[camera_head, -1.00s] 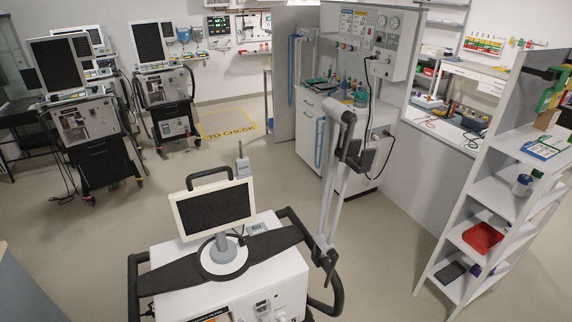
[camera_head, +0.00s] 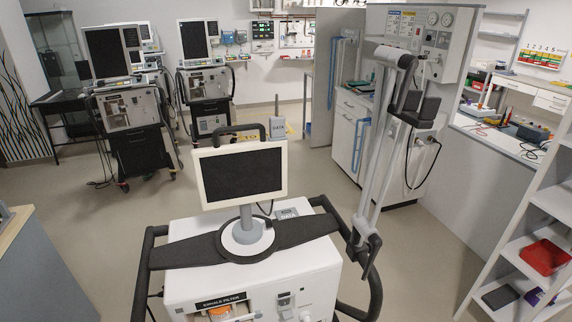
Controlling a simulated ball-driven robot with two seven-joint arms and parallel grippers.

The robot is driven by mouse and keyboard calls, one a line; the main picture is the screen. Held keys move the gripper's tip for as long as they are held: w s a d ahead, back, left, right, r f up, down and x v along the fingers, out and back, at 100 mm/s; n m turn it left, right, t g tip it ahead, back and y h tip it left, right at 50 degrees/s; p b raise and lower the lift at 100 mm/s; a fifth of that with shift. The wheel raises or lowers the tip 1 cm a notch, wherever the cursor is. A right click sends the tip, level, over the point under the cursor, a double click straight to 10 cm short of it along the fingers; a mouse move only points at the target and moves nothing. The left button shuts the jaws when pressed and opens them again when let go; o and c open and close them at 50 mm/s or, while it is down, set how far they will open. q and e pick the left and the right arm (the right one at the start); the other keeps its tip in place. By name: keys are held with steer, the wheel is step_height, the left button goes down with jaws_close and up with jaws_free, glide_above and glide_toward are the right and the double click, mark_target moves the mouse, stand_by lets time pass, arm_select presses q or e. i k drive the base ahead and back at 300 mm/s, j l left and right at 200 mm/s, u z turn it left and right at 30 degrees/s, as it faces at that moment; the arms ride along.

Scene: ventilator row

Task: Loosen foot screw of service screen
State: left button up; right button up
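A service unit stands in the front centre with a dark screen in a cream frame (camera_head: 242,175). The screen sits on a short grey stem above a round white foot (camera_head: 246,238) on a black band across the white housing (camera_head: 190,285). A small dark knob shows at the right side of the foot; I cannot tell whether it is the foot screw. Neither of my grippers is in view.
A grey jointed arm (camera_head: 378,150) rises at the unit's right side, and black handles (camera_head: 366,290) flank it. Ventilators on carts (camera_head: 128,110) stand back left. A white shelf with a red tray (camera_head: 544,256) is at right. Open floor lies left of the unit.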

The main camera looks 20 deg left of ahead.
mark_target(268, 224)
steer(key=i+l+u, duration=0.1)
steer(key=i+l, duration=0.15)
steer(key=l, duration=0.15)
steer(key=i+l, duration=0.3)
steer(key=i+l+u, duration=0.15)
steer(key=l, duration=0.35)
steer(key=i+u, duration=0.1)
steer(key=u, duration=1.4)
steer(key=l+u, duration=0.3)
steer(key=l, duration=0.3)
steer(key=k+l+u, duration=0.1)
steer(key=l+u, duration=0.2)
steer(key=l, duration=0.35)
steer(key=k+l+u, duration=0.1)
steer(key=l+u, duration=0.25)
steer(key=l, duration=0.25)
